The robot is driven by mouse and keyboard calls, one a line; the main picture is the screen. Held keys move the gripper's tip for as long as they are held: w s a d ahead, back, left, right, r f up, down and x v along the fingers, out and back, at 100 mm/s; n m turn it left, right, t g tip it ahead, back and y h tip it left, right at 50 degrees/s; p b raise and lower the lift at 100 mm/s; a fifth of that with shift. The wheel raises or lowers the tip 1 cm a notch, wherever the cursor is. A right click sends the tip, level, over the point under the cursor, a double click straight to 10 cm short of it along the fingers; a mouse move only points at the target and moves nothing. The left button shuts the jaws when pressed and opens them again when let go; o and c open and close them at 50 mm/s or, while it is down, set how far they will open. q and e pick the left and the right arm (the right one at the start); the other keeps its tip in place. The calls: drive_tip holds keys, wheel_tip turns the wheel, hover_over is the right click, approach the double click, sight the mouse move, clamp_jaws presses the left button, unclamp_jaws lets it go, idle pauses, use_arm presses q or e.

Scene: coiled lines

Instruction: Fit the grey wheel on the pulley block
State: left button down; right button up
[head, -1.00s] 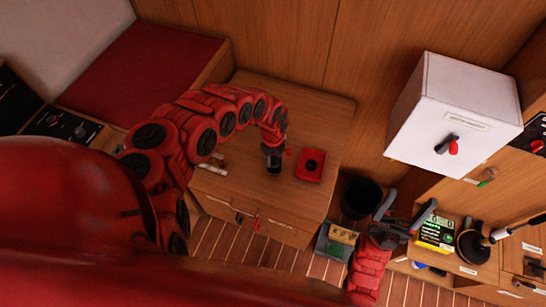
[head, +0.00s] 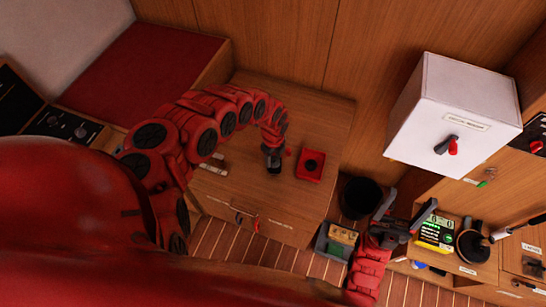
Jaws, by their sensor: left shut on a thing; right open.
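A red block with a dark round centre (head: 310,165), which looks like the pulley block, lies on the wooden cabinet top. My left gripper (head: 273,168) points down just left of it, over the same top. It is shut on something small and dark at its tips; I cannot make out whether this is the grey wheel. A small red piece shows beside the gripper. The gripper and block look apart. My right gripper (head: 398,207) is open and empty, beside the black bin and away from the cabinet top.
A black bin (head: 359,197) and a grey crate (head: 333,243) with things in it stand right of the cabinet. A white box with a red switch (head: 450,110) and a cluttered bench (head: 470,262) are at the right. The cabinet's back right is clear.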

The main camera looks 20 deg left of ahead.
use_arm(q)
drive_tip(key=shift+f, duration=0.15)
idle(0.4)
drive_tip(key=shift+d+f+b, duration=0.1)
drive_tip(key=shift+f+b, duration=0.05)
drive_tip(key=shift+b, duration=0.15)
idle(1.4)
drive_tip(key=shift+w+r+p, duration=0.1)
drive_tip(key=shift+r+p, duration=0.2)
drive_tip(key=shift+r, duration=0.05)
idle(1.5)
drive_tip(key=shift+c, duration=1)
unclamp_jaws()
